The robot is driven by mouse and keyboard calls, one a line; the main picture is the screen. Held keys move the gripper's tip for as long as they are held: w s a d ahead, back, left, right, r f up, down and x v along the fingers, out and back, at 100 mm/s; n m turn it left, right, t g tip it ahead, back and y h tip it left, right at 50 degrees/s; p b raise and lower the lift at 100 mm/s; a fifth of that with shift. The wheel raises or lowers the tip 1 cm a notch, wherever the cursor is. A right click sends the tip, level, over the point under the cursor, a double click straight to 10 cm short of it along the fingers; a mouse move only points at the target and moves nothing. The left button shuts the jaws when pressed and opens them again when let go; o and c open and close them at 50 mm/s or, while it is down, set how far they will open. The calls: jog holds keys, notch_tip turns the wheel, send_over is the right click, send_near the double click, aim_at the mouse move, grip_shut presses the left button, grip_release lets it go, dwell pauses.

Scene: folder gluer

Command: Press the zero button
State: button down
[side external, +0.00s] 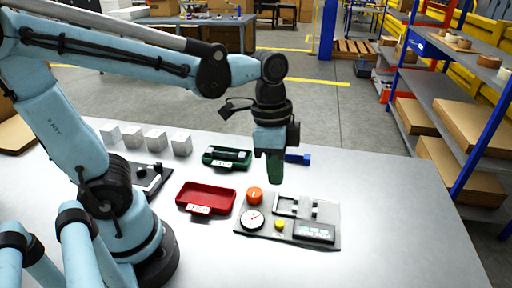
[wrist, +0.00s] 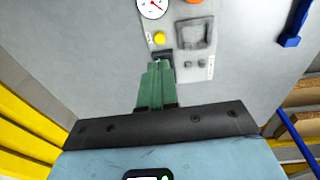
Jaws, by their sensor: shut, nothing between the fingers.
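A grey panel (side external: 266,224) lies on the table. It carries a round white dial (side external: 252,220), an orange knob (side external: 254,195), a small yellow button (side external: 280,225), a raised metal frame (side external: 287,206) and a dark display block (side external: 314,231). No label marking a zero button is readable. My gripper (side external: 274,180) has green fingers, pointing down, shut and empty, above the table near the panel's far side. In the wrist view, my gripper's tips (wrist: 159,66) overlap the dark display block, below the yellow button (wrist: 159,38); they partly hide the block. The dial (wrist: 153,8) is cut by the top edge.
A red tray (side external: 190,207) lies left of the panel, and a green tray (side external: 213,163) behind it. A blue piece (side external: 298,158) lies behind my gripper. Several grey cubes (side external: 156,140) stand at the back left. The table right of the panel is clear.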

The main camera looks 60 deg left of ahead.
jog(key=shift+a+r, duration=0.15)
jog(key=shift+r, duration=0.75)
jog(key=a+f+n+t+y, duration=0.1)
jog(key=a+n+t, duration=0.5)
jog(key=n, duration=0.3)
jog(key=shift+w+t, duration=0.3)
jog(key=shift+w, duration=0.15)
jog(key=shift+f, duration=0.1)
